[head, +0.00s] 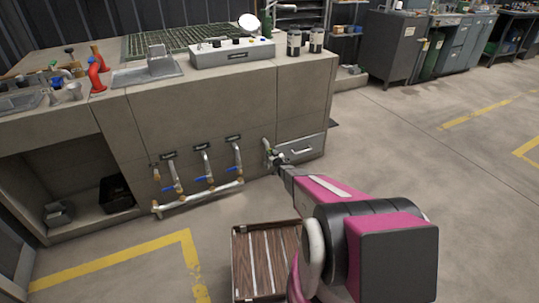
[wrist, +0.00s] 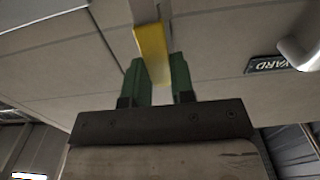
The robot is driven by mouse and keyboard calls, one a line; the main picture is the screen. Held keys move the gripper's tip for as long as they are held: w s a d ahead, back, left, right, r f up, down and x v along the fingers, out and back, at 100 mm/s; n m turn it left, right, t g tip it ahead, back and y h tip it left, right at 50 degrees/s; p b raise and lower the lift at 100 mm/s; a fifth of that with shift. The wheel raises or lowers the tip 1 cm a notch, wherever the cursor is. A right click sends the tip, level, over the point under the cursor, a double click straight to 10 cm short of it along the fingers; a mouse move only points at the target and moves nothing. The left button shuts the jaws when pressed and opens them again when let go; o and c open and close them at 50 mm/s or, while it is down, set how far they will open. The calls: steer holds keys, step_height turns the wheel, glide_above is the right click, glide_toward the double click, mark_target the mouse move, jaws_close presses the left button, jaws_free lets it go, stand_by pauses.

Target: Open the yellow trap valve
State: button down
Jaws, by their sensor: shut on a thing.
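The yellow trap valve handle (wrist: 151,45) shows in the wrist view as a flat yellow lever. My gripper (wrist: 157,64) is shut on it, with its two green fingers on either side of the lever's end. In the head view my gripper (head: 277,158) is at the front of the grey cabinet, by a short pipe (head: 266,145) to the right of the blue-handled valves. The rest of the valve body is mostly hidden by my gripper in the head view.
Three blue-handled valves (head: 201,179) sit on pipes left of my gripper, above a horizontal pipe (head: 200,198). A wooden slatted crate (head: 240,262) stands on the floor. The floor at right is clear.

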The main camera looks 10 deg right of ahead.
steer(key=shift+d, duration=0.1)
stand_by(0.3)
steer(key=c, duration=1)
jaws_free()
steer(key=shift+o, duration=0.2)
steer(key=v, duration=1)
steer(key=shift+s, duration=0.4)
steer(key=shift+d, duration=0.1)
